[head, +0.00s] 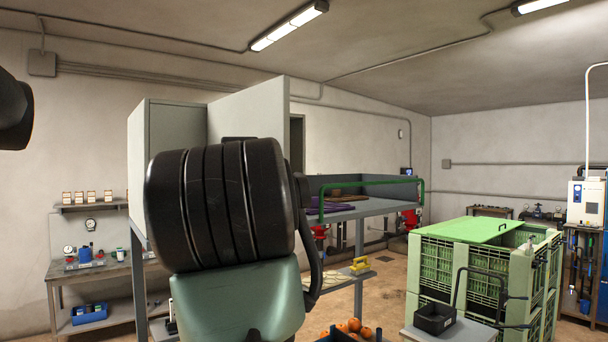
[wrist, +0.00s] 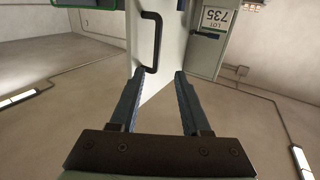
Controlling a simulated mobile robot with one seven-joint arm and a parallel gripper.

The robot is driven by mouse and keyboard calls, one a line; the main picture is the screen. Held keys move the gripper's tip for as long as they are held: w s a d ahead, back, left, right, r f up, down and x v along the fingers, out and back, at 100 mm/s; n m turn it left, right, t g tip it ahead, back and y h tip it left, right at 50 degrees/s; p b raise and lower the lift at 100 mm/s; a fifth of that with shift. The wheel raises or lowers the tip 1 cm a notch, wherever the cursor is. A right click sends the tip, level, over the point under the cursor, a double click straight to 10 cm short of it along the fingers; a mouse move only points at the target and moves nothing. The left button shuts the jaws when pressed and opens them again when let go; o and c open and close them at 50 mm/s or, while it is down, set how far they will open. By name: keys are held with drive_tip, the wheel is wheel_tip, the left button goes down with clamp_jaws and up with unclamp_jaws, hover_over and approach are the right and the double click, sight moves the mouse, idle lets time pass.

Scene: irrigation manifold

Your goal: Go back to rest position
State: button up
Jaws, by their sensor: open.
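My gripper (wrist: 158,76) shows in the wrist view with its two dark fingers spread apart and nothing held between them. Beyond the fingers is a pale cabinet door (wrist: 140,35) with a black bar handle (wrist: 152,42). The handle is in line with the gap between the fingers, and I cannot tell how far off it is. In the head view the grey cabinet (head: 172,128) stands with its door (head: 262,112) swung open. My own arm covers the cabinet's lower part there, and my gripper is not visible in that view.
A raised shelf with a green rail (head: 375,183) extends right of the cabinet. A green slatted crate (head: 480,262) stands at right, with a small black bin (head: 434,318) in front. Oranges (head: 352,325) lie low at centre. A workbench (head: 95,268) stands at left.

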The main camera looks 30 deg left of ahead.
drive_tip(key=shift+w+a+f, duration=0.1)
drive_tip(key=shift+w+a, duration=0.1)
drive_tip(key=shift+w, duration=0.05)
drive_tip(key=d+f+m+t+h+b, duration=0.2)
drive_tip(key=d+f+t+b, duration=0.25)
drive_tip(key=d, duration=0.45)
drive_tip(key=d+f+m+t+h+b, duration=0.25)
drive_tip(key=d+f+t+b, duration=0.2)
drive_tip(key=d, duration=0.55)
drive_tip(key=s+d+f+m+t+h+b, duration=0.2)
drive_tip(key=s+d+h, duration=0.5)
drive_tip(key=d, duration=0.4)
drive_tip(key=m+t+b, duration=0.1)
drive_tip(key=t, duration=0.1)
drive_tip(key=shift+s+d+m+t+b, duration=0.3)
drive_tip(key=shift+s+m+t+b, duration=0.05)
drive_tip(key=shift+t+b, duration=0.05)
